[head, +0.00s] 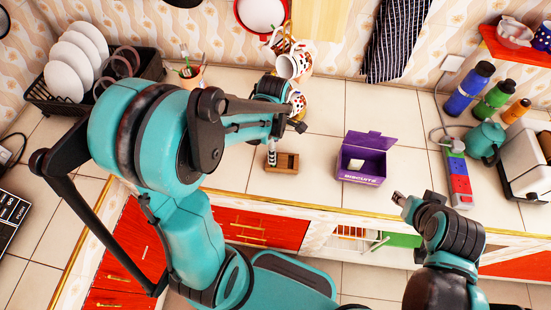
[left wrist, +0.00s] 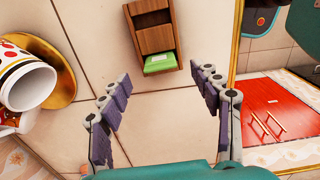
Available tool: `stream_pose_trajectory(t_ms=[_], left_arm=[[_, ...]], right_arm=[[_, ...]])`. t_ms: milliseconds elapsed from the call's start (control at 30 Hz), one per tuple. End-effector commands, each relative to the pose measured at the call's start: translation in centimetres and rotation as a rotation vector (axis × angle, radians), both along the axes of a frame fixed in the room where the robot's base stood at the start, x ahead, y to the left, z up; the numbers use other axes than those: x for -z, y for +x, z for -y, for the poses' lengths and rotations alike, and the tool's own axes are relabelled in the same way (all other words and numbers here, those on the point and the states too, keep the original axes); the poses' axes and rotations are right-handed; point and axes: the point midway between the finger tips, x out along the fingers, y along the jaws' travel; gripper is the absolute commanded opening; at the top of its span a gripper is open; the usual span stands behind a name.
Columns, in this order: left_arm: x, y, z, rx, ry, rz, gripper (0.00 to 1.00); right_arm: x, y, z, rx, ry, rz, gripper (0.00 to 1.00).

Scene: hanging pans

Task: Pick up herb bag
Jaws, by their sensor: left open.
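The herb bag appears to be the small green packet (left wrist: 159,63) lying in one end compartment of a wooden box in the left wrist view. The wooden box (left wrist: 153,38) has several compartments; the others look empty. In the head view the box (head: 288,164) sits on the tiled counter, and my left arm partly covers it, with the green packet not discernible. My left gripper (left wrist: 163,78) is open and empty, its fingers spread wide, pointing toward the box end with the packet. My right gripper (head: 405,203) is near the counter's front edge, away from the box; its jaws are unclear.
A purple biscuit box (head: 362,163) stands right of the wooden box. Patterned mugs (head: 294,64) are behind it, one seen close in the left wrist view (left wrist: 28,84). Bottles (head: 469,88), a teal kettle (head: 485,140) and a power strip (head: 459,180) are at right.

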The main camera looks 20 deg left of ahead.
Motion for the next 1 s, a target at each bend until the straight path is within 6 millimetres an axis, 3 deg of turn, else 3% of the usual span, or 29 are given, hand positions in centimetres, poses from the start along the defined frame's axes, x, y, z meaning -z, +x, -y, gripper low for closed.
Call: stream_pose_trajectory(t_ms=[100,233,533,700,1000], left_arm=[[2.3,0.0,0.2,0.001,0.0,0.0,0.64],[3.9,0.1,0.2,0.001,0.0,0.001,0.64],[4.2,0.0,0.2,0.002,0.0,0.001,0.64],[4.2,0.0,0.2,0.002,0.0,0.001,0.28],[4.2,0.0,0.2,0.002,0.0,0.001,0.27]], right_arm=[[1.1,0.0,0.0,0.0,0.0,0.0,0.4],[1.6,0.0,0.0,0.0,0.0,0.0,0.4],[1.6,0.0,0.0,0.0,0.0,0.0,0.4],[1.6,0.0,0.0,0.0,0.0,0.0,0.4],[1.6,0.0,0.0,0.0,0.0,0.0,0.4]])
